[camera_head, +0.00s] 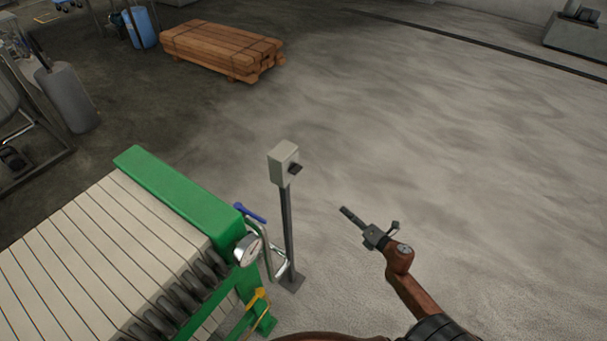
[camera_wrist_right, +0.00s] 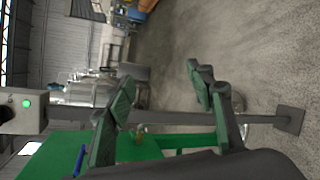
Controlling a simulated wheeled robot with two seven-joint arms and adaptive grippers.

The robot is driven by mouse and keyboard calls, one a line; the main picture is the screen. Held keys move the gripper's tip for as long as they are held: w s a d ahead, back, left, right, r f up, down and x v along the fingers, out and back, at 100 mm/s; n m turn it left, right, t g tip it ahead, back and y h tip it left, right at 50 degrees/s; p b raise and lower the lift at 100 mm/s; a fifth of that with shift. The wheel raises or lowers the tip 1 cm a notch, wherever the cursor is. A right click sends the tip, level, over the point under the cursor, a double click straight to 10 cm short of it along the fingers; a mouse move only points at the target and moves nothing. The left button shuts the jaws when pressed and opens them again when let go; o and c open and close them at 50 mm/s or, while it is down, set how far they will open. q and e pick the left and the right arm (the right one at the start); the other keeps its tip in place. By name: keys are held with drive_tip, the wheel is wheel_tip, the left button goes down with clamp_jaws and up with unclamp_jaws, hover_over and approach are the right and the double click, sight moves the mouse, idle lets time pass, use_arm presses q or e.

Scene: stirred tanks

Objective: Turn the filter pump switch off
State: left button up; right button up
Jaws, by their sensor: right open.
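The filter pump switch is a pale grey box (camera_head: 284,162) on top of a dark post, with a black knob (camera_head: 295,169) on its right-hand face. In the right wrist view the box (camera_wrist_right: 30,122) lies sideways at the left edge, with a lit green lamp (camera_wrist_right: 27,103) and the black knob partly cut off. My right gripper (camera_head: 370,218) is to the right of the post and apart from the switch. Its fingers (camera_wrist_right: 160,90) are spread with nothing between them. My left gripper is not in view.
A green-framed filter press (camera_head: 165,185) with pale plates stands left of the post. A pressure gauge (camera_head: 248,250), a blue-handled valve (camera_head: 250,213) and a yellow handle (camera_head: 259,297) are on its near end. Stacked timber (camera_head: 220,48) lies farther back.

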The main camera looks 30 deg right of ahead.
drive_tip(key=w+a+r+n+t+y, duration=0.1)
drive_tip(key=w+a+r+n+y, duration=0.15)
drive_tip(key=r+n, duration=0.4)
drive_tip(key=w+a+r+n+t+y, duration=0.1)
drive_tip(key=a+r+n, duration=0.25)
drive_tip(key=r, duration=0.65)
drive_tip(key=n+y, duration=0.3)
drive_tip(key=n, duration=0.3)
approach(300, 171)
drive_tip(key=shift+n+y, duration=0.25)
drive_tip(key=shift+n, duration=0.05)
drive_tip(key=x, duration=0.7)
drive_tip(key=shift+w, duration=0.15)
drive_tip(key=shift+w+a, duration=0.3)
drive_tip(key=shift+w, duration=0.25)
drive_tip(key=shift+c, duration=0.6)
drive_tip(key=c, duration=1)
drive_tip(key=shift+c, duration=0.2)
